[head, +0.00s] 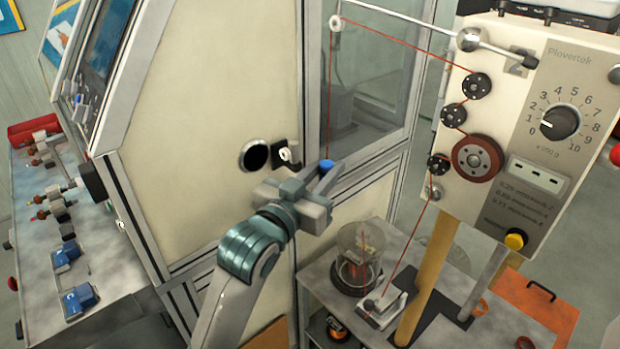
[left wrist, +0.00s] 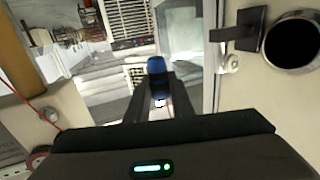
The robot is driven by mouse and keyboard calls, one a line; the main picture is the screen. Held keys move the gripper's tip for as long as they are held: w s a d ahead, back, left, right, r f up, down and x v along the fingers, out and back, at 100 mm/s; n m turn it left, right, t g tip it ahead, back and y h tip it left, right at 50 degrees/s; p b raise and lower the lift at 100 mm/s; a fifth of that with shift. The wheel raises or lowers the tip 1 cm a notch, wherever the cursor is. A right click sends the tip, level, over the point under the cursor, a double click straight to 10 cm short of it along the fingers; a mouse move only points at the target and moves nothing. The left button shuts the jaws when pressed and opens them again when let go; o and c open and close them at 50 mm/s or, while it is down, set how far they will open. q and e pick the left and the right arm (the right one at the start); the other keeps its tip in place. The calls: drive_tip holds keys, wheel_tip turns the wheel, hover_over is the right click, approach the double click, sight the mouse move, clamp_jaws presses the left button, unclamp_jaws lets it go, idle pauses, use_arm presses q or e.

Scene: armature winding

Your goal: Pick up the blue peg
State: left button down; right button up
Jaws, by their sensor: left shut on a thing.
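The blue peg (head: 326,164) is at the tips of my left gripper (head: 322,178) in the head view, in front of the cream cabinet. In the left wrist view the blue peg (left wrist: 156,65) stands out beyond the fingertips of my left gripper (left wrist: 157,88), which are shut on it. Its lower part is hidden between the fingers. The peg is held in the air, well above the grey bench. My right gripper is not in view.
A cream cabinet (head: 205,130) with a round dark hole (head: 255,154) stands behind the gripper. A winding machine (head: 530,120) with red wire over its pulleys is at right. A glass jar (head: 358,258) stands on the grey bench (head: 318,279). A cluttered side table (head: 95,262) is at left.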

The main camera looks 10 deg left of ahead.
use_arm(q)
drive_tip(key=shift+d+r, duration=0.15)
drive_tip(key=shift+d, duration=0.1)
drive_tip(key=c, duration=2.2)
unclamp_jaws()
clamp_jaws()
drive_tip(key=shift+r, duration=0.15)
